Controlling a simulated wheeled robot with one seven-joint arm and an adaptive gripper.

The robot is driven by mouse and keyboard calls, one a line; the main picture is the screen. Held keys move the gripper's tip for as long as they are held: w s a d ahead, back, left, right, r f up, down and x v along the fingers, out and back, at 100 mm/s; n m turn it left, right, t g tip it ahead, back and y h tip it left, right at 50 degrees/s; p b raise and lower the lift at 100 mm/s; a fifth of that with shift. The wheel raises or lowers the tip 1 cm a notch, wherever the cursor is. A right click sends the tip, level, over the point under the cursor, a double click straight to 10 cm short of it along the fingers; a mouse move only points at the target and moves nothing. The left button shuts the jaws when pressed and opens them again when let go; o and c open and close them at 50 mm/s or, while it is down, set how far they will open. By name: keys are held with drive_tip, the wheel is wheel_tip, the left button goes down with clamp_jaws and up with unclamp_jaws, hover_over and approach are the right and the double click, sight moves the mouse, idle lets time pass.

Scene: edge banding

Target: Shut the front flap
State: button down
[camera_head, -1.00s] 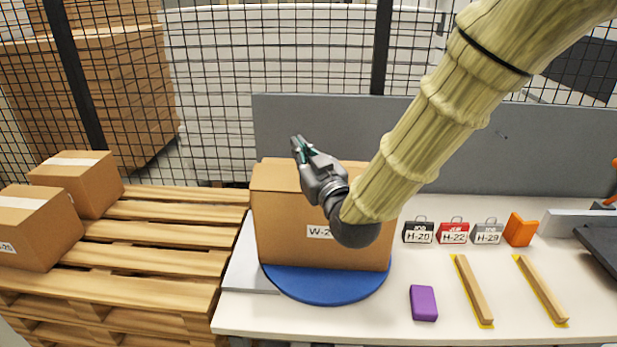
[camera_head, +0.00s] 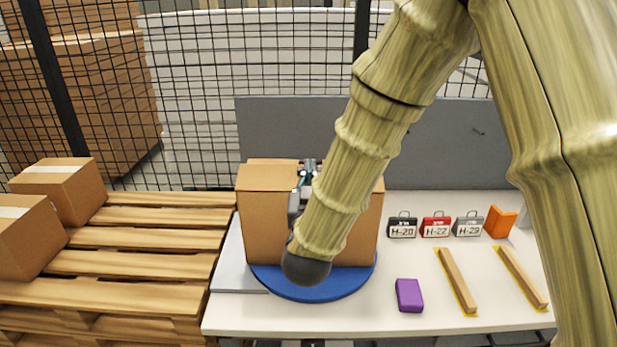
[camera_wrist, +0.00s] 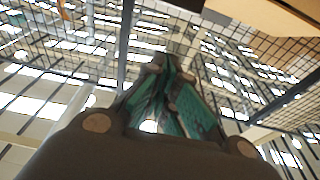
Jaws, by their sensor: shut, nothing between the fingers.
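A brown cardboard box (camera_head: 266,225) stands on a round blue turntable (camera_head: 318,291) on the white table. A cardboard panel (camera_head: 268,174) shows at the left of its top. My arm hides the middle of the box's front and much of its top, so I cannot tell how the front flap stands. My gripper (camera_head: 308,168) is at the box's top edge, partly hidden by my arm, and is shut and empty. In the wrist view, the gripper (camera_wrist: 168,72) points up toward the roof. A tan surface (camera_wrist: 275,14), probably part of the box, shows at the upper right.
An orange piece (camera_head: 500,221) is beside the tags. A grey panel (camera_head: 440,150) stands behind. A pallet with boxes (camera_head: 60,192) is at the left.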

drive_tip(key=shift+w+f+p, duration=0.4)
drive_tip(key=shift+w+p, duration=0.3)
drive_tip(key=shift+w, duration=0.55)
drive_tip(key=shift+w+f+p, duration=0.4)
drive_tip(key=shift+w+p, duration=0.35)
drive_tip(key=shift+w, duration=0.55)
drive_tip(key=shift+w+f+p, duration=0.4)
drive_tip(key=shift+w+p, duration=0.3)
drive_tip(key=shift+w, duration=0.55)
drive_tip(key=shift+d, duration=0.15)
